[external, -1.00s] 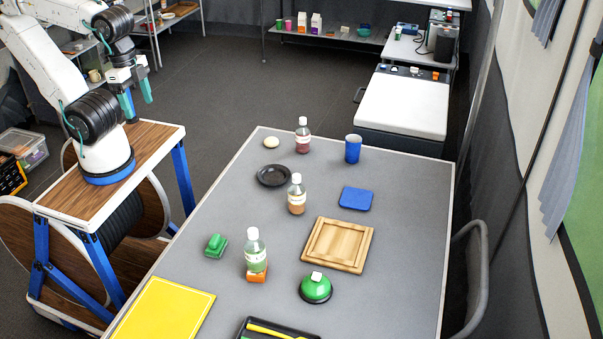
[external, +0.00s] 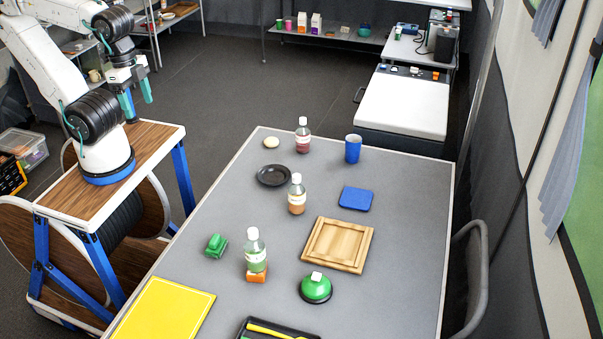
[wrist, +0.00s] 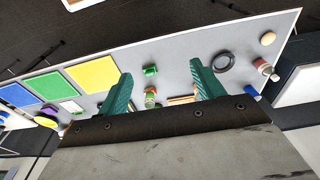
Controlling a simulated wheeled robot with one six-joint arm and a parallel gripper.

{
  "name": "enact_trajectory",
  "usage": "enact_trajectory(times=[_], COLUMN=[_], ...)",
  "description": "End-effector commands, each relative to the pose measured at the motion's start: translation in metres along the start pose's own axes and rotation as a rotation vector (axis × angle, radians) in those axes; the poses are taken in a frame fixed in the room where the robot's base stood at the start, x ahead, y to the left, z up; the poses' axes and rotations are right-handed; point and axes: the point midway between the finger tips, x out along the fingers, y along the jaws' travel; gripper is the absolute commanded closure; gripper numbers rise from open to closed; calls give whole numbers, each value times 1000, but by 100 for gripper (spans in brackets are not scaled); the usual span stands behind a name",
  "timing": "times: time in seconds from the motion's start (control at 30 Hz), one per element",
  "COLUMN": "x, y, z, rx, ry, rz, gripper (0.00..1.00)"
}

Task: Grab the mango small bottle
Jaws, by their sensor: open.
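Three small bottles with white caps stand upright on the grey table. The one with orange-brown contents (external: 297,197), which looks like the mango one, is in the middle, just below the dark plate. A red one (external: 303,138) is at the far end, and a green one (external: 256,252) is nearer, by an orange block. My gripper (external: 137,97) is open and empty, raised left of the table and well apart from the bottles. The wrist view shows its two teal fingers spread (wrist: 162,90). There the orange-brown bottle cannot be made out, perhaps hidden behind the right finger.
The table also holds a dark plate (external: 273,176), a blue cup (external: 353,149), a blue pad (external: 356,198), a wooden tray (external: 367,252), a green-domed object (external: 316,290), a green item (external: 215,245) and a yellow board (external: 165,312). The table's left edge is clear beside the plate.

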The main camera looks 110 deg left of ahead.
Motion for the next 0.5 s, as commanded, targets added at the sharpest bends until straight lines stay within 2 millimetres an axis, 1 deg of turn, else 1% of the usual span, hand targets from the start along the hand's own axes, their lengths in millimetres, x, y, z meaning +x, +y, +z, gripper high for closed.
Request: enact_trajectory(times=[0.03,0.07,0.3,0.37,0.47,0.5], x=[0,0,0,1,9,14], y=[0,0,0,0,-1,-2], z=[0,0,0,-3,-20,-31], rx=[0,0,0,-1,-8,-12], ry=[0,0,0,4,27,46], rz=[0,0,0,0,1,2], gripper=[33,29,29,29,29,29])
